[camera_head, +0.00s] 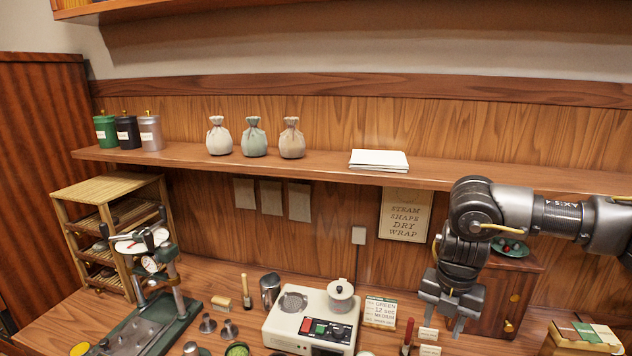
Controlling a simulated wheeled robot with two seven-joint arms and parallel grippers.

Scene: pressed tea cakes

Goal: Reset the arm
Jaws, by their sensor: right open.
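My right gripper (447,318) hangs at the end of my right arm, which comes in from the right. Its fingers point down, apart and empty, above the right half of the wooden worktop (225,284). It appears in front of the small wooden cabinet and close to the little white cards (428,334). My left gripper is not in view.
A cream steamer unit (283,330) with buttons stands at the front middle. A green press with gauges (178,306) and a wooden rack (85,220) are at the left. A shelf (215,166) with canisters and pouches runs behind. A box (585,338) sits at the right.

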